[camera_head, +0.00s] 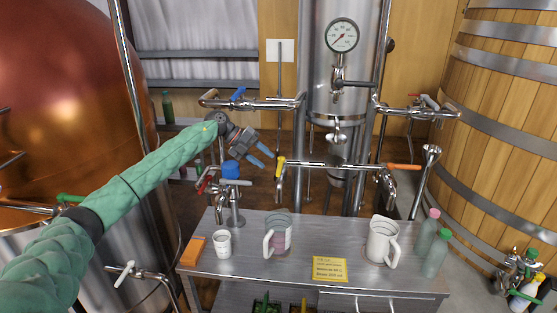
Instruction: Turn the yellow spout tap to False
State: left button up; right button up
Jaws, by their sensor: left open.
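The yellow spout tap handle (280,167) stands near the left end of a horizontal steel pipe above the steel table. Its handle points roughly upright, and a spout hangs below it. My left arm, in a green padded sleeve, comes in from the left. My left gripper (263,158) is open, with blue fingertips, just left of and slightly above the yellow handle. It looks empty, with a small gap to the handle; the exact depth between them is hard to tell. My right gripper is not in view.
The steel table (300,289) holds a white mug (222,244), a clear jug (278,236), a white pitcher (382,242) and bottles (436,255). A blue-topped tap (231,170) stands left of the yellow one. An orange handle (404,167) is at the pipe's right end.

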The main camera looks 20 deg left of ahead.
aim_at(279, 167)
pick_arm(q)
jog(key=shift+b+x, duration=0.55)
jog(key=shift+x, duration=3.1)
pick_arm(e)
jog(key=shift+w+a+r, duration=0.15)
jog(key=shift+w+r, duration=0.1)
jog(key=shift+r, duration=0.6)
pick_arm(q)
jog(key=shift+r, duration=0.1)
